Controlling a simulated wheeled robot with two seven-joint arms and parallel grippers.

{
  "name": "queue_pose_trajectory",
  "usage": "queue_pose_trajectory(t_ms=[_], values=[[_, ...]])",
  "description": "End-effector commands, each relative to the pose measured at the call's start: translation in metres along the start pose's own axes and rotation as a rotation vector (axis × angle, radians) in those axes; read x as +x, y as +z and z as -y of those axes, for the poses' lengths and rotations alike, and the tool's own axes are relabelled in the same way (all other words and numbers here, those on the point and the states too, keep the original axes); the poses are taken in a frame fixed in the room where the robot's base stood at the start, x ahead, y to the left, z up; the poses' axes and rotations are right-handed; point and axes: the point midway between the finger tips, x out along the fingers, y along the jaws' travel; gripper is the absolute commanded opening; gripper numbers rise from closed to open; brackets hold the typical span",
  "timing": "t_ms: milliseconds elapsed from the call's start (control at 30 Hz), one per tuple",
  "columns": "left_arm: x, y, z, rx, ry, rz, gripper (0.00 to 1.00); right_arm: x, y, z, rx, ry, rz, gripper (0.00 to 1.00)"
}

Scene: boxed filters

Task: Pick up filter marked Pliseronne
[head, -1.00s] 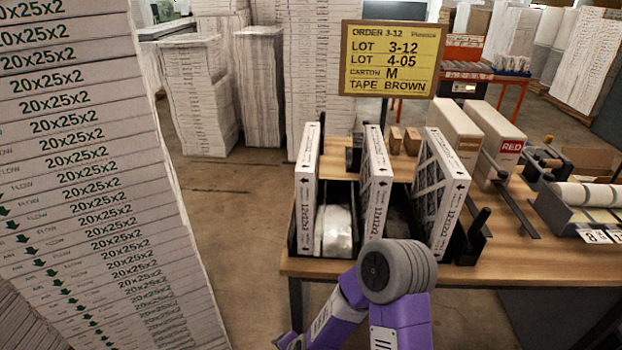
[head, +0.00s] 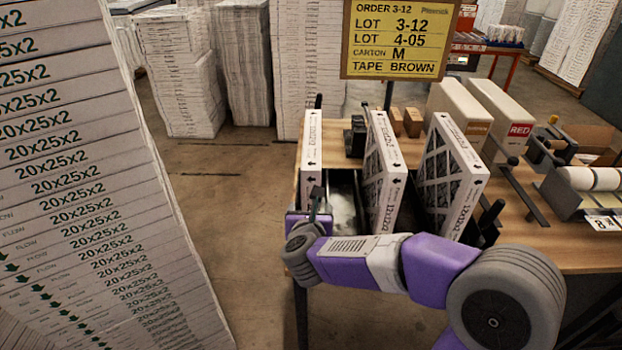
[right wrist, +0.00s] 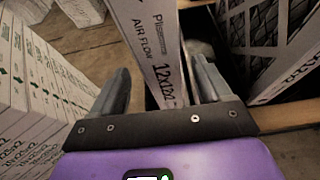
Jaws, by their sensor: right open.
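Three white-framed filters stand on edge in a dark rack on the bench. The leftmost filter (head: 312,150) shows in the right wrist view as a white edge (right wrist: 148,38) printed "Plis…", "AIR FLOW" and "12x12"; the name's end is hard to read. The middle filter (head: 386,165) and the right filter (head: 450,180) stand apart from it. My right gripper (head: 316,197) is at the near end of the leftmost filter. In the right wrist view its open fingers (right wrist: 163,88) lie either side of that filter's edge, with gaps visible. My left gripper is out of view.
A yellow order sign (head: 395,40) stands behind the rack. Long white cartons (head: 500,115), one labelled RED, and a tape stand (head: 590,190) are to the right. Tall stacks of boxes (head: 75,190) rise at left. Floor between stacks and bench is clear.

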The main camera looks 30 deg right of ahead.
Motion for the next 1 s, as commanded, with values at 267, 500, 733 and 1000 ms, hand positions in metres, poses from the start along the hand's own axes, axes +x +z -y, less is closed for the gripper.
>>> queue_pose_trajectory(t_ms=[267,500,733,1000], values=[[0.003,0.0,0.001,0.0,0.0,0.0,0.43,0.041,0.0,0.002,-0.002,-0.001,-0.004,0.78],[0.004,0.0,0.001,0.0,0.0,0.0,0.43,0.054,0.001,0.002,-0.004,0.001,-0.001,0.78],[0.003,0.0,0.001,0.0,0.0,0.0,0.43,0.054,0.001,0.002,-0.004,0.002,-0.001,0.64],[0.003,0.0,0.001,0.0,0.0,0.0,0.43,0.054,0.001,0.002,-0.005,0.002,-0.001,0.23]])
